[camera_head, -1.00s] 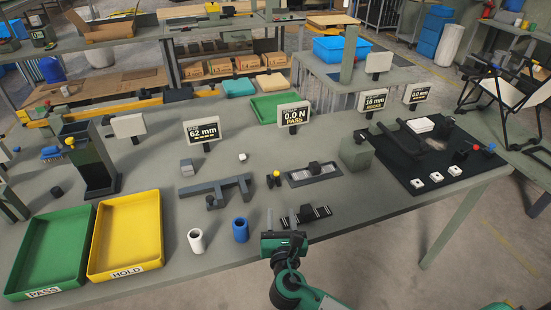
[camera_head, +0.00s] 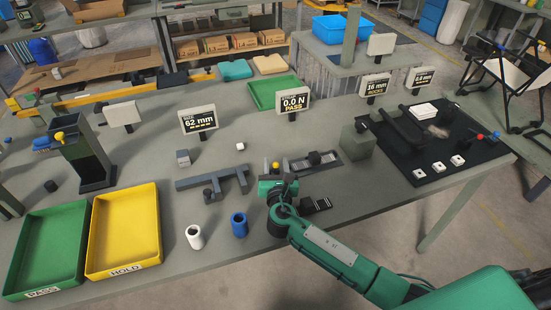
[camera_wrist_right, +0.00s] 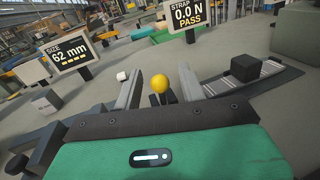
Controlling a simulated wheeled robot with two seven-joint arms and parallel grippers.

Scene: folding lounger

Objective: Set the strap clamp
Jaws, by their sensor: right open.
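A small lever with a yellow ball knob (camera_head: 275,166) stands on the table beside a slotted metal rail. My right gripper (camera_head: 277,167) is over it, coming from the front. In the right wrist view the yellow knob (camera_wrist_right: 160,83) shows between the two open fingers (camera_wrist_right: 159,88), with a gap on both sides. I cannot tell how deep it sits between them. The rail (camera_head: 329,165) carries a black block (camera_head: 314,158); the block (camera_wrist_right: 245,68) is right of the fingers in the wrist view. The strap display (camera_head: 293,103) behind reads 0.0 N PASS. My left gripper is out of view.
A grey bar fixture (camera_head: 213,184) lies left of my gripper. A white cup (camera_head: 194,237) and a blue cup (camera_head: 239,224) stand in front of it. A dark grey block (camera_head: 357,138) stands right of the rail. Green (camera_head: 17,286) and yellow (camera_head: 95,262) trays are at left.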

